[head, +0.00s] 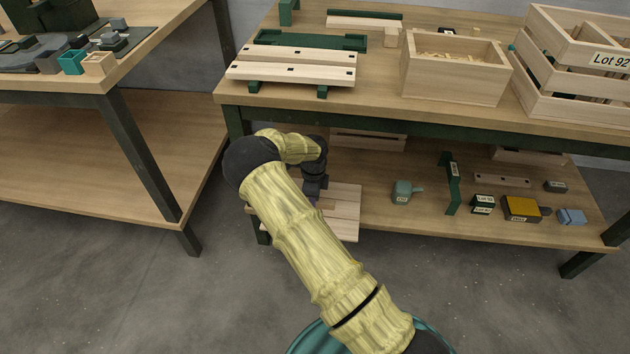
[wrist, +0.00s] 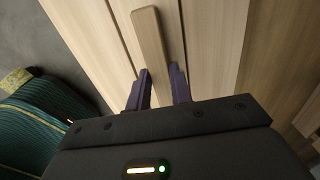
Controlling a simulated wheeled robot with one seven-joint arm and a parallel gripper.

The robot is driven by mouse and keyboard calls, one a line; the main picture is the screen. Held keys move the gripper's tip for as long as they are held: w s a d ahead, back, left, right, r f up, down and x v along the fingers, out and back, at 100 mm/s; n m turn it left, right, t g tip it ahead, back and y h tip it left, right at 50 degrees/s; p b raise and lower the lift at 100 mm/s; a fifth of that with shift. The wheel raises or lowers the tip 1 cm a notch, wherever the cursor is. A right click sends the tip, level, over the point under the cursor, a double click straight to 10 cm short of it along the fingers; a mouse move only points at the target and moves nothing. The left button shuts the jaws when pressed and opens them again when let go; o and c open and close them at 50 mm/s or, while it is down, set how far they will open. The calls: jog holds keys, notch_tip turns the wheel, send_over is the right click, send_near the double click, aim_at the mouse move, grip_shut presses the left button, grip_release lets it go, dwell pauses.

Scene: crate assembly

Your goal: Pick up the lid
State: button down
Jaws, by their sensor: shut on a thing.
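The lid (head: 342,212) is a pale slatted wooden panel at the left end of the lower shelf in the head view. My arm hides part of it, and I cannot tell whether it rests on the shelf or hangs just above it. In the wrist view the lid's slats (wrist: 95,35) run beneath my gripper, with a narrow raised wooden handle bar (wrist: 150,38) along them. My gripper (wrist: 161,74) has its two dark purple fingers on either side of this bar and is shut on it.
The lower shelf (head: 420,222) also bears a teal tool (head: 403,191), a green bracket (head: 451,184) and a yellow box (head: 521,208), right of the lid. The tabletop (head: 380,110) overhangs the shelf. A table leg (head: 238,125) stands close at left.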

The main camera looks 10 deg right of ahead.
jog(key=shift+s+a, duration=0.2)
jog(key=shift+s, duration=0.45)
jog(key=shift+s+a, duration=0.2)
jog(key=shift+s, duration=0.4)
